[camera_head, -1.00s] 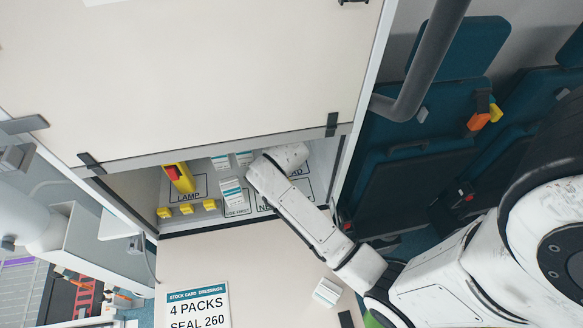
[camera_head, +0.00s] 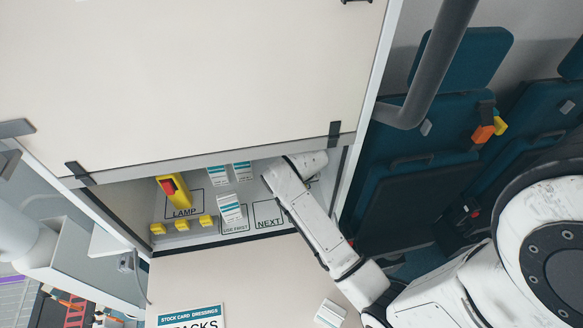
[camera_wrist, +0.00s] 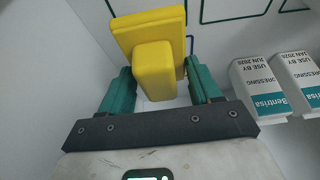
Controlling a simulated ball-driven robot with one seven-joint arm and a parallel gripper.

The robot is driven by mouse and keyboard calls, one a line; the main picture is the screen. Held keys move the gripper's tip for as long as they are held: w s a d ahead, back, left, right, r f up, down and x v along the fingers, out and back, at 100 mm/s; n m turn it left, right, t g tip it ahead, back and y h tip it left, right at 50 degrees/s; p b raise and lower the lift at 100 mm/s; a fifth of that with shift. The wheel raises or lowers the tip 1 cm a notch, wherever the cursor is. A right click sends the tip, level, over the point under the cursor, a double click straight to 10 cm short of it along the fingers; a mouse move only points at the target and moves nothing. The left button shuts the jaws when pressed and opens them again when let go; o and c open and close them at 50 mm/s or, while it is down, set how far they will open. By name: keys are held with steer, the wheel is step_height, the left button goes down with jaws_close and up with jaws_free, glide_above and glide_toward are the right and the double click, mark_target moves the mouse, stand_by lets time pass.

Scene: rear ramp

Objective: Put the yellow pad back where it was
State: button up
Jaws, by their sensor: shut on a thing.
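The yellow pad (camera_wrist: 172,28) is a flat yellow plate with a thick yellow block on its near side. In the wrist view, my gripper (camera_wrist: 160,84) has its green fingers on either side of the block, shut on it. The pad is close to a white surface with dark outlines (camera_wrist: 238,12); I cannot tell whether it touches. In the head view, my arm reaches into the right end of the low compartment (camera_head: 285,222) and hides the pad and gripper. The marked place at that end is mostly covered by my arm.
White-and-teal dressing packs stand beside my gripper (camera_wrist: 262,88) and in mid compartment (camera_head: 230,208). A yellow lamp (camera_head: 176,190) and small yellow blocks (camera_head: 182,224) are at its left. Another pack (camera_head: 330,312) lies on the counter. The NEXT outline (camera_head: 268,214) is empty.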

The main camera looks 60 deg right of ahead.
steer(key=w+d, duration=0.4)
steer(key=d, duration=0.1)
steer(key=shift+w+d, duration=0.15)
steer(key=shift+d, duration=0.1)
steer(key=shift+f+p, duration=0.4)
steer(key=shift+f, duration=1.35)
steer(key=shift+f, duration=0.15)
steer(key=o, duration=0.9)
steer(key=shift+o, duration=0.2)
